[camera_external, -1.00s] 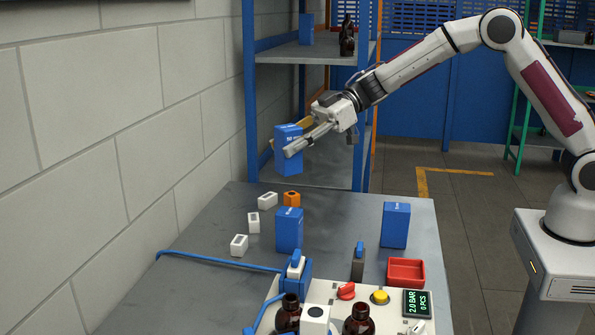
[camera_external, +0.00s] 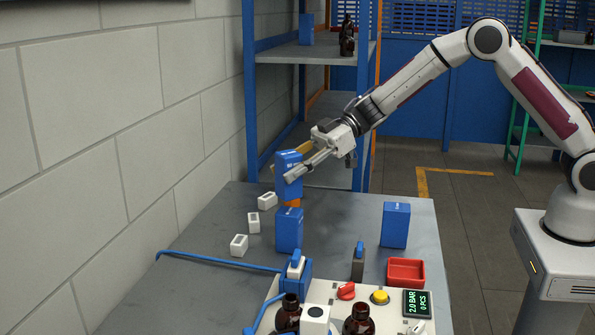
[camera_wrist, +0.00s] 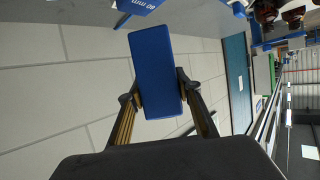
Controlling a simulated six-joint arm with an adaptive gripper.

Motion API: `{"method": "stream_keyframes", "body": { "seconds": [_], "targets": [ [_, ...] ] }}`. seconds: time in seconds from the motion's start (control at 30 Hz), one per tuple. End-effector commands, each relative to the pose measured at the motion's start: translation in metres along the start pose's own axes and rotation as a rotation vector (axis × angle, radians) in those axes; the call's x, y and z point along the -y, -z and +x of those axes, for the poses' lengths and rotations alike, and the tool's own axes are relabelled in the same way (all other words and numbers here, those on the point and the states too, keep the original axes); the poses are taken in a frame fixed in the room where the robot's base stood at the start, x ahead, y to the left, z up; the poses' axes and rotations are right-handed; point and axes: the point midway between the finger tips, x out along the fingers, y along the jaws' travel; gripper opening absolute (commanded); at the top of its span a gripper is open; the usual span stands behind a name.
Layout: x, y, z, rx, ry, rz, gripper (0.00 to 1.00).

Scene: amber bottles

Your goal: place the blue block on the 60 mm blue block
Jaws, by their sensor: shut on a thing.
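My gripper (camera_external: 285,171) is shut on a blue block (camera_external: 289,184), held roughly upright in the air. In the wrist view the held block (camera_wrist: 154,62) sits between both fingers (camera_wrist: 157,88). Another blue block (camera_external: 289,232) stands on the table below it in the external view, with a small visible gap between them. A blue block marked 60 mm (camera_wrist: 140,4) shows at the top edge of the wrist view, mostly cut off. A further blue block (camera_external: 395,225) stands to the right. Block lettering is too small to read in the external view.
An orange piece (camera_external: 292,203) is mostly hidden behind the blue blocks. Several small white pieces, one nearby (camera_external: 267,200), lie to the left. A red tray (camera_external: 406,272), a panel with brown bottles (camera_external: 359,320) and a blue hose (camera_external: 215,262) are at the front.

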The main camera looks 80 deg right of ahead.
Motion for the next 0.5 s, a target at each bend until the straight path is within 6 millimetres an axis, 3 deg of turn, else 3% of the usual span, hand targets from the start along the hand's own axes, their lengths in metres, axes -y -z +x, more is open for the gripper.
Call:
{"method": "stream_keyframes", "body": {
  "seconds": [0.3, 0.5],
  "targets": [
    [0.0, -0.027, 0.011, 0.001, 0.0, 0.003, 0.07],
    [0.0, -0.034, 0.014, -0.001, 0.0, 0.0, 0.07]
  ]
}}
